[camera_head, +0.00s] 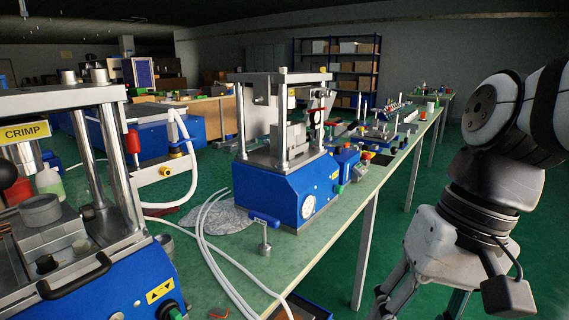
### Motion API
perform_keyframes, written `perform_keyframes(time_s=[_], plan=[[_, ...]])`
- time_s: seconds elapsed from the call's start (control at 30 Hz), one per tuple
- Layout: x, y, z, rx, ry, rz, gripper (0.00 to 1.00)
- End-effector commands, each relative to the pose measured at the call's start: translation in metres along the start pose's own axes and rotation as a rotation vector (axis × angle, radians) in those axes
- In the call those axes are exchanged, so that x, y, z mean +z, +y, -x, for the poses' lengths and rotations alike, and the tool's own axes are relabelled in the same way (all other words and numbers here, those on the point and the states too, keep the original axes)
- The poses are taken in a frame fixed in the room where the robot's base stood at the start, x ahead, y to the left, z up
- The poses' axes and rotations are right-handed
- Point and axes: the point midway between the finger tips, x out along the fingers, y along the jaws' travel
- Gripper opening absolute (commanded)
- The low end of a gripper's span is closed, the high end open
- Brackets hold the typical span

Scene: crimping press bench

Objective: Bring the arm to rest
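My arm comes in from the right edge and bends down in front of the bench. My gripper (425,285) hangs at the lower right, pointing down, beside the right side of the green-topped bench (335,235) and apart from it. Parts of its fingers show, but the fingertips are cut off by the bottom edge, so I cannot tell how far they are open. I see nothing held in the visible part.
A blue crimping press (75,290) marked CRIMP fills the lower left. A second blue press with a gauge (290,195) stands mid-bench. White hoses (215,255) loop between them. A bench leg (365,250) stands left of my gripper. Green floor (545,225) shows at right.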

Motion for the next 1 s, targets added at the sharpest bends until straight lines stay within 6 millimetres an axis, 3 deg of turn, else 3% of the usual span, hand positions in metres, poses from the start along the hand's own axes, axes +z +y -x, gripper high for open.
perform_keyframes(time_s=[0.03, 0.2, 0.5, 0.87, 1.0], plan=[[0.017, 0.007, -0.001, 0.035, 0.017, 0.021, 0.45], [0.055, 0.034, -0.007, 0.131, 0.052, 0.066, 0.45], [0.096, 0.071, -0.021, 0.24, 0.103, 0.122, 0.45], [0.092, 0.057, 0.036, 0.238, 0.166, 0.129, 0.45], [0.092, 0.05, 0.066, 0.236, 0.205, 0.134, 0.45]])
